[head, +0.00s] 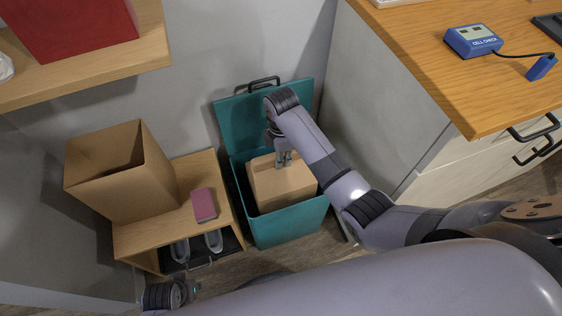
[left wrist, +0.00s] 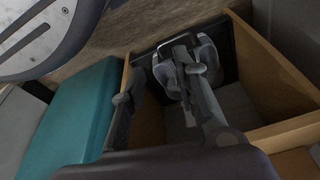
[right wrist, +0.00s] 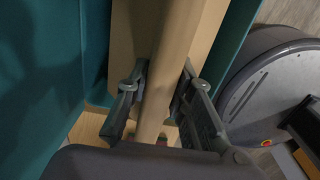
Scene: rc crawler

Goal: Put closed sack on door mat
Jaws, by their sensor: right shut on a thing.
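A tan closed sack (head: 280,186) with a folded top sits inside the teal chest (head: 285,224), whose lid stands open. My right gripper (head: 283,162) is shut on the sack's top fold from above. In the right wrist view the fold of the sack (right wrist: 180,50) runs between both fingers. My left gripper (left wrist: 153,76) is open and empty beside the wooden bench; in the head view it is at the lower left. No door mat can be made out for certain; a dark surface (head: 228,243) lies under grey shoes in the bench.
The wooden bench (head: 150,238) holds an open brown bag (head: 125,190) and a pink item (head: 203,205). Grey shoes (head: 214,240) are in its lower opening. A wooden counter (head: 440,60) with drawers stands at the right, and a shelf (head: 90,75) at the upper left.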

